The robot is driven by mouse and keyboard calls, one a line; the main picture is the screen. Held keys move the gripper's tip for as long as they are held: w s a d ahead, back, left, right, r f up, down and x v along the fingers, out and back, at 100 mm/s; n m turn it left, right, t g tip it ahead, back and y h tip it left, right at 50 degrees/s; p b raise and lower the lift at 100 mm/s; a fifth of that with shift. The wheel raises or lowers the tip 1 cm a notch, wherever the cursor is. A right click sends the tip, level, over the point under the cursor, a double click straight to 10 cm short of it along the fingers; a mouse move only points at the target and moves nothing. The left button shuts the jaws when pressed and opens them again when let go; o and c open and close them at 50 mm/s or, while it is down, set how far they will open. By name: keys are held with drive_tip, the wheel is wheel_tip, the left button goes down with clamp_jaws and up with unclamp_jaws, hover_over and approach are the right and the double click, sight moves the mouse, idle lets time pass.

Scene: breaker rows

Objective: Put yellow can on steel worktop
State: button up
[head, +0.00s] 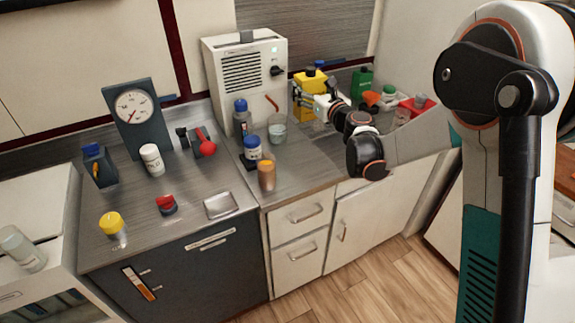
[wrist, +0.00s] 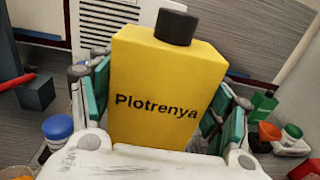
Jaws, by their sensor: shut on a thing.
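The yellow can (head: 309,92) is a boxy can with a dark cap, at the back right of the counter beside the white machine. In the wrist view the yellow can (wrist: 160,85) stands upright between my fingers, its "Plotrenya" label facing the camera. My gripper (wrist: 160,105) is shut on its sides; in the head view my gripper (head: 317,101) covers part of it. I cannot tell whether the can's base touches the surface below. The grey steel worktop (head: 308,160) runs along the counter, with bare patches near the front.
A white machine (head: 245,80) stands left of the can. A glass beaker (head: 277,128), a blue-lidded jar (head: 253,150) and an orange-topped jar (head: 267,177) stand on the worktop. A green bottle (head: 362,82) and a red container (head: 416,106) are at right. A metal tray (head: 219,206) lies front left.

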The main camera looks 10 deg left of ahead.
drive_tip(key=shift+w+a+r, duration=0.15)
drive_tip(key=shift+a+r, duration=0.05)
drive_tip(key=shift+a, duration=0.45)
drive_tip(key=shift+a+f, duration=0.25)
wheel_tip(320, 180, down, 19)
drive_tip(key=b, duration=0.6)
drive_tip(key=shift+f, duration=0.1)
drive_tip(key=shift+f+b, duration=0.2)
drive_tip(key=shift+b, duration=0.15)
drive_tip(key=o, duration=1.7)
drive_tip(key=shift+r, duration=0.2)
